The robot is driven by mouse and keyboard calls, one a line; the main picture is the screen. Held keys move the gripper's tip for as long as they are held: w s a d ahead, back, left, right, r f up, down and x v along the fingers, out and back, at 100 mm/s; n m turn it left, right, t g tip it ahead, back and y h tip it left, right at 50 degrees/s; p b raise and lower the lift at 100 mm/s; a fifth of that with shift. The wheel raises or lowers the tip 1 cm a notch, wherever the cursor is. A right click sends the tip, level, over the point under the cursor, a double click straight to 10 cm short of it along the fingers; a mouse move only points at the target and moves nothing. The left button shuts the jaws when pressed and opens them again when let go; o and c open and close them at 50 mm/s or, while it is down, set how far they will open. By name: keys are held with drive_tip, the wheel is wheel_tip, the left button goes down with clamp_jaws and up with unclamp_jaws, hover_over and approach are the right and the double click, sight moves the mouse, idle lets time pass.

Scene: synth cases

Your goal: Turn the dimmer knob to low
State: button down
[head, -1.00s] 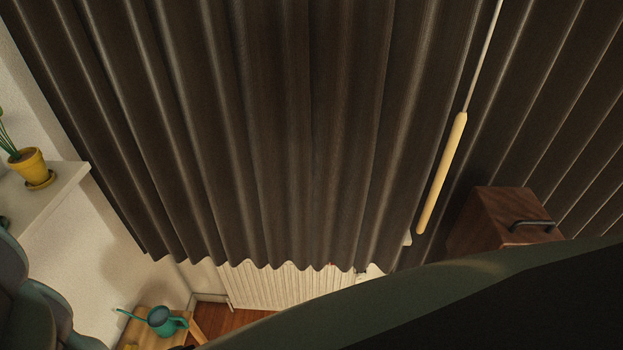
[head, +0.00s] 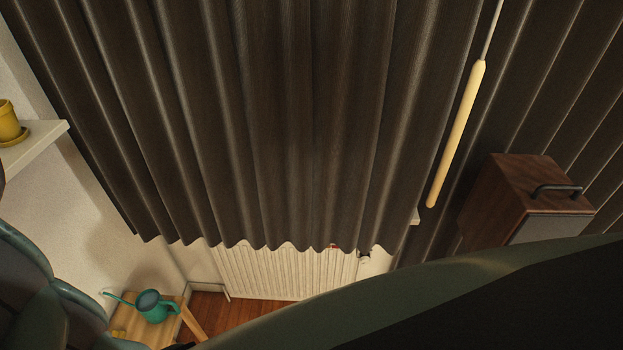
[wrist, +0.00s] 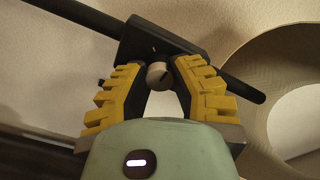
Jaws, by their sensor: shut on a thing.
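In the wrist view, the dimmer knob (wrist: 158,76) is a small, round, pale grey knob with a dark mark toward its right side. It sits at the lower edge of a black block (wrist: 150,42) on a black pole (wrist: 237,87). My gripper (wrist: 159,71), with yellow ribbed fingers, is shut on the knob, one fingertip on each side. The fingertips hide part of its sides. The knob and my gripper do not show in the head view.
A wide beige lampshade-like band (wrist: 245,62) curves close on the right in the wrist view. The head view shows a dark curtain (head: 280,120), hanging wand (head: 457,135), wooden box (head: 500,195), radiator (head: 285,272), teal watering can (head: 152,306) on a stool and yellow pot (head: 8,122).

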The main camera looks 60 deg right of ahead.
drive_tip(key=m+b, duration=0.1)
drive_tip(key=m, duration=0.1)
drive_tip(key=m+b, duration=0.2)
drive_tip(key=shift+w+d+f, duration=0.15)
drive_tip(key=shift+m, duration=2.1)
drive_tip(key=c, duration=0.7)
unclamp_jaws()
drive_tip(key=shift+c, duration=0.2)
